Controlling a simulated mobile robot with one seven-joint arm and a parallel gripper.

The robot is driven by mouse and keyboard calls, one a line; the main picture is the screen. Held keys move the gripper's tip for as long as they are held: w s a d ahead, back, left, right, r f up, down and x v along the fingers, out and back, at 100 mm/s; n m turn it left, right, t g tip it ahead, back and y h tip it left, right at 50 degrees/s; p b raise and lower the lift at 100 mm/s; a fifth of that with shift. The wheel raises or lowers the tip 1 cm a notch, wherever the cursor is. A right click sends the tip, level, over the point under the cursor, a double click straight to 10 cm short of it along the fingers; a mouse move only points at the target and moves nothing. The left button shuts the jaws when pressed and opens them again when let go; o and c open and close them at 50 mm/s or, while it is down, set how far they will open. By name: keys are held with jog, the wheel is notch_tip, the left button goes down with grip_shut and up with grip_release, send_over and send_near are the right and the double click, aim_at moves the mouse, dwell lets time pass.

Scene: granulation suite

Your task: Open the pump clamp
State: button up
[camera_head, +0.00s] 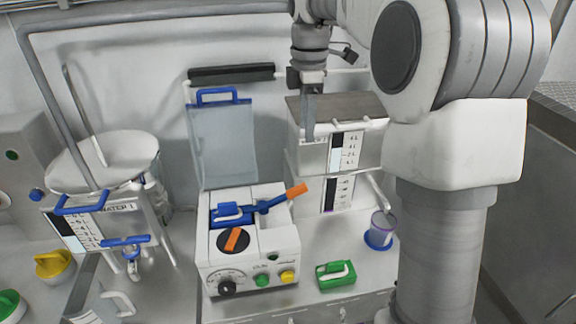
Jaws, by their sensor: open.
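The white pump (249,243) stands on the counter at the centre, with a dial, a green button and a yellow button on its front. Its blue clamp (230,213) lies across the top. A blue lever (268,206) with an orange tip (297,190) extends up and to the right from it. A dark round knob with an orange bar (233,240) sits in front of the clamp. The clear cover (222,143) with a blue handle stands raised behind the pump. My gripper (309,130) is open and empty, pointing down above and behind the lever, apart from it.
A grey-topped box with level scales (312,157) stands right behind my gripper. A round vessel (107,158) with blue handles stands at left.

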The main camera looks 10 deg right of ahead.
aim_at(304, 185)
jog(key=shift+n, duration=0.3)
jog(key=f, duration=0.6)
jog(key=f+b, duration=0.1)
jog(key=f, duration=0.5)
jog(key=f+b, duration=0.1)
jog(key=f, duration=0.5)
jog(key=shift+w, duration=0.3)
jog(key=shift+c, duration=0.3)
grip_shut()
